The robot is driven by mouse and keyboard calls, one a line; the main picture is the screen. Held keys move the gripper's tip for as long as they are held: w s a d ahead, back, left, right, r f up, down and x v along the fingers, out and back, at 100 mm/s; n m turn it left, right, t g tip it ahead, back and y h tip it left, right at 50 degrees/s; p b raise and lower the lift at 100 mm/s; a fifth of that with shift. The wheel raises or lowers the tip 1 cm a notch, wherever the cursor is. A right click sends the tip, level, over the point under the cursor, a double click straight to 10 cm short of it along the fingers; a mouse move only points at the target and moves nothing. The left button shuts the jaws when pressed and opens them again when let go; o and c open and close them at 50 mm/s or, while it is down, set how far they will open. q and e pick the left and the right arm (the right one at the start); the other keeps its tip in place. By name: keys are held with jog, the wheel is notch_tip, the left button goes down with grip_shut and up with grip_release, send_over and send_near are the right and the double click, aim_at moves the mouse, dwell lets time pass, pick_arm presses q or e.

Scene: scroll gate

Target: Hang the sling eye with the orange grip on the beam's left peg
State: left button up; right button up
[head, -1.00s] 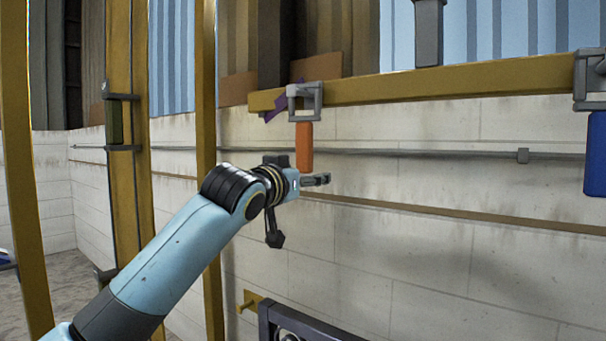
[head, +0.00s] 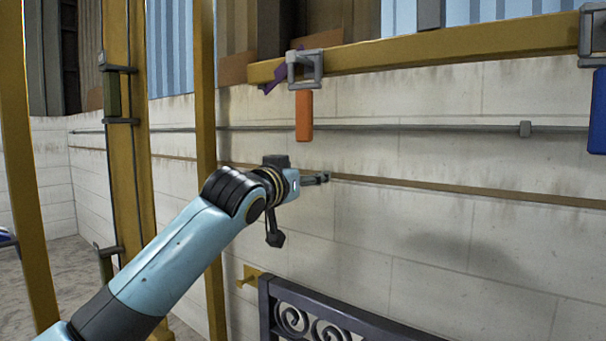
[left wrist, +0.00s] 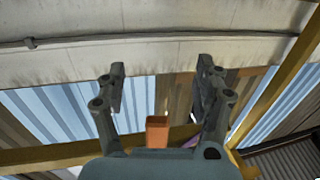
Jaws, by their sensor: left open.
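The sling eye (head: 290,68), a grey square frame, hangs around the left end of the yellow beam (head: 420,50). Its orange grip (head: 304,115) hangs straight down below it. The peg itself cannot be made out behind the eye. My left gripper (head: 322,178) is below the orange grip, apart from it. In the left wrist view my left gripper (left wrist: 158,88) is open and empty, with the orange grip (left wrist: 157,130) showing between and beyond its fingers. My right gripper is not in view.
Another grey eye with a blue grip (head: 598,112) hangs at the beam's right. A purple piece (head: 272,86) shows behind the beam's left end. A dark scrollwork gate (head: 320,318) stands below. Yellow posts (head: 205,150) stand at left. The wall (head: 420,220) behind is bare apart from rails.

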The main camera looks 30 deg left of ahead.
pick_arm(q)
jog(key=shift+s, duration=0.1)
jog(key=s+p, duration=0.2)
jog(key=s, duration=0.9)
jog(key=shift+a, duration=0.45)
jog(key=shift+w, duration=0.1)
dwell(1.1)
